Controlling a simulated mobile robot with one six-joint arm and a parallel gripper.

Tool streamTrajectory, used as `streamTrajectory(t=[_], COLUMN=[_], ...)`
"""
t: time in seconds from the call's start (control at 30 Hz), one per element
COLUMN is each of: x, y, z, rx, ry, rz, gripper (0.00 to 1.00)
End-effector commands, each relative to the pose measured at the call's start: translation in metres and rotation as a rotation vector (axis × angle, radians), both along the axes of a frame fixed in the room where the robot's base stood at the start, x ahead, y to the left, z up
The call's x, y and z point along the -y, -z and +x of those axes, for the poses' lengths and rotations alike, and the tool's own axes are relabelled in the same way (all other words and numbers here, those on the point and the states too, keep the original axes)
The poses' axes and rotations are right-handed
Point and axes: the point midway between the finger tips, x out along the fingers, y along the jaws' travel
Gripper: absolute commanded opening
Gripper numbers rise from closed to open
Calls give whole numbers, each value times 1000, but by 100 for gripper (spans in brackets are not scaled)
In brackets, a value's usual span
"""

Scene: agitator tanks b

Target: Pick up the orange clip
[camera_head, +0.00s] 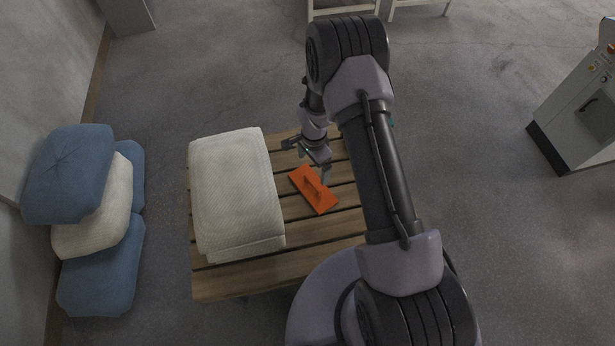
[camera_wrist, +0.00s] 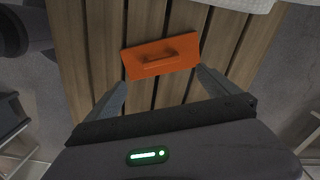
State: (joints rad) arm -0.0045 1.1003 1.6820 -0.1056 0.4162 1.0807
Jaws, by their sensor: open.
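The orange clip (camera_head: 314,190) is a flat rectangular piece with a raised handle along its middle. It lies on the slatted wooden table, just right of a folded cream blanket. In the wrist view the orange clip (camera_wrist: 160,58) lies ahead of my fingertips, with its handle on top. My gripper (camera_head: 308,166) is open and empty, close to the clip's far end in the head view. In the wrist view the two fingers of my gripper (camera_wrist: 160,78) are spread apart, with nothing between them. I cannot tell its exact height above the table.
The wooden table (camera_head: 228,281) carries the thick folded blanket (camera_head: 236,192) on its left side. Blue and cream cushions (camera_head: 90,205) are stacked at the left by the wall. A grey control cabinet (camera_head: 582,105) stands at the right. The floor between table and cabinet is clear.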

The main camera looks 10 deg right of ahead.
Motion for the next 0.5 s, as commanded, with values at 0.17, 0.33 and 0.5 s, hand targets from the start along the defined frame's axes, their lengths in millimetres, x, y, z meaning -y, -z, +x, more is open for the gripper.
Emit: streamTrajectory(t=[0.17, 0.33, 0.5], x=[0, 0, 0], y=[55, 74, 98], z=[0, 0, 0], rx=[-1, 0, -1], ry=[-3, -2, -2], rz=[0, 0, 0], gripper=[100, 100, 100])
